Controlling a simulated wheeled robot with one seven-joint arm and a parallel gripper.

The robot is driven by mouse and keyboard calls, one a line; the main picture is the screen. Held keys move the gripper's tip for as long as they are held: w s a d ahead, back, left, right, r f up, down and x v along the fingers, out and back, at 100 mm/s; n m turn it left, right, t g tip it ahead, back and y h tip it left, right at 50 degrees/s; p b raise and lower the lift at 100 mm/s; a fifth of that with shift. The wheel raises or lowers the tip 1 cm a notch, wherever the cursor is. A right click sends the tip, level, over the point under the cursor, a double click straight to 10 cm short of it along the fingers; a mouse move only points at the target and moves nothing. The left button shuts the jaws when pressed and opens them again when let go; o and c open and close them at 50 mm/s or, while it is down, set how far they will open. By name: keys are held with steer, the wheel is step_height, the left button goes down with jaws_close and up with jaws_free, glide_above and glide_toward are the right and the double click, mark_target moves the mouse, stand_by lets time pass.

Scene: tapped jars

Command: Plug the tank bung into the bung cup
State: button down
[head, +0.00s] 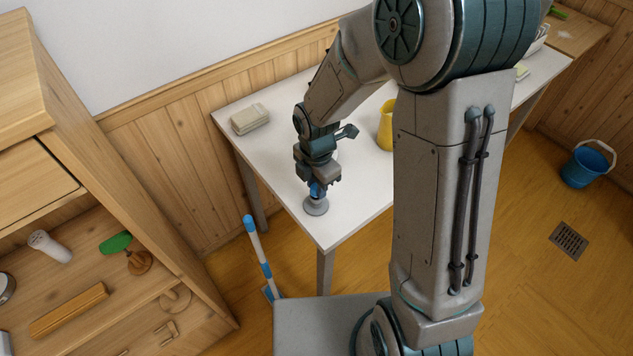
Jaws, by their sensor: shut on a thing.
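My gripper (317,184) points down near the front corner of the white table (350,215). It is shut on a small blue piece, which I take to be the tank bung (316,191); the fingers hide much of it. Directly below is a round grey piece with a wide base, which looks like the bung cup (316,207), standing on the table. The blue piece is at the top of the cup. I cannot tell whether it touches the cup or is inside it.
A beige block-like bundle (250,119) lies at the table's back left. A yellow vessel (386,127) is partly hidden by my arm. A blue-and-white handled tool (258,250) leans near the table's left edge. A wooden shelf unit (150,235) stands left; a blue bucket (585,167) is right.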

steer(key=shift+f+b, duration=0.45)
steer(key=shift+f, duration=0.3)
steer(key=c, duration=0.8)
jaws_free()
steer(key=shift+r, duration=0.25)
steer(key=shift+r+p, duration=2)
step_height(320, 180, up, 14)
